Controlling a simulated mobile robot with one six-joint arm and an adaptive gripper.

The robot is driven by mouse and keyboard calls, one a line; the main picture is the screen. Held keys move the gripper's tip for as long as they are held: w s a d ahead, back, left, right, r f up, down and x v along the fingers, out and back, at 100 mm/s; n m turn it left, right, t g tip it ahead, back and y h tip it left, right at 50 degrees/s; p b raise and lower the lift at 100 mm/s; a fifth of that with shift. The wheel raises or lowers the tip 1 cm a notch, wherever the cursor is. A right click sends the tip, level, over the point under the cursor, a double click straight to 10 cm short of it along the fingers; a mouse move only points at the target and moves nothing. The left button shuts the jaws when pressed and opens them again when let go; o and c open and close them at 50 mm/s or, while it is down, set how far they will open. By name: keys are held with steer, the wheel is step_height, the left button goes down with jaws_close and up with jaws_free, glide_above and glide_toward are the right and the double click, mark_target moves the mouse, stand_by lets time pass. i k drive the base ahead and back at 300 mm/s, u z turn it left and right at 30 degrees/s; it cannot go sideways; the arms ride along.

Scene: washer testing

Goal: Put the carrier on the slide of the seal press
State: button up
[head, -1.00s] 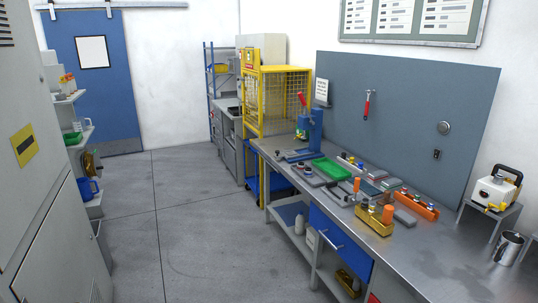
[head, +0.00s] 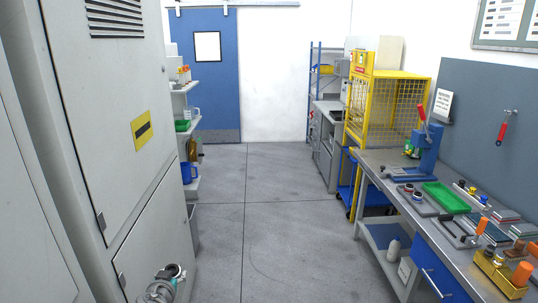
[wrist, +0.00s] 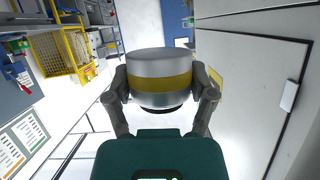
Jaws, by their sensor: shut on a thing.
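My gripper (wrist: 161,84) is shut on a silver cylinder with a yellow band, which I take to be the carrier (wrist: 160,64). The fingers grip it from both sides, and it hides what lies behind it. In the head view my gripper is partly in sight at the bottom edge, in front of the grey cabinet and well away from the bench. The seal press (head: 428,145) is a blue upright press with a red-handled lever, at the far end of the bench on the right. Its low blue base with the slide (head: 403,174) reaches out to the left; the slide's details are too small to tell.
The steel bench (head: 385,158) runs along the right, with a green tray (head: 447,197) and several parts on it. A yellow mesh cage (head: 390,105) stands behind the press. The grey cabinet (head: 110,130) is close on the left. The floor between is clear.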

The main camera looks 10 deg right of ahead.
mark_target(397, 170)
steer(key=z, duration=0.05)
steer(key=i, duration=3.85)
steer(key=z, duration=0.6)
